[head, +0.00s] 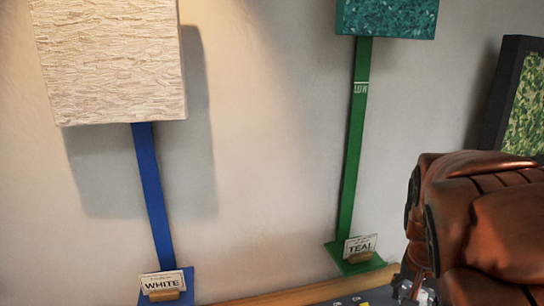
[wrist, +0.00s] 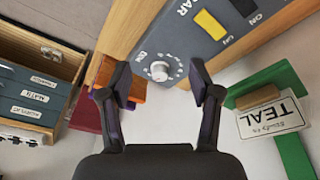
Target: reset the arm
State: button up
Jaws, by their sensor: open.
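My gripper (wrist: 159,82) shows in the wrist view with its two dark fingers spread apart. Nothing is between them except the view of a pale surface and a grey panel (wrist: 185,48) beyond. The panel carries a round white knob (wrist: 159,71), which appears between and beyond the fingertips. I cannot make out the gripper in the head view.
A TEAL card (wrist: 271,118) in a wooden holder stands on a green base at right. Labelled drawers (wrist: 30,112) are at left. In the head view, a white textured panel (head: 110,62) on a blue post (head: 152,195) and a teal panel (head: 387,18) on a green post (head: 355,140) stand against the wall.

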jog(key=s+a+n+g+p, duration=0.1)
jog(key=s+a+n, duration=0.1)
jog(key=s, duration=0.4)
jog(key=s+a+n+g+y+p, duration=0.1)
jog(key=s+a+n+p, duration=0.1)
jog(key=s+a, duration=0.3)
jog(key=s+a+n+g+y+p, duration=0.1)
jog(key=s+a+n+p, duration=0.1)
jog(key=s, duration=0.7)
jog(key=shift+a+n+g, duration=0.3)
jog(key=shift+a+n, duration=0.6)
jog(key=shift+a, duration=0.2)
jog(key=shift+r, duration=0.1)
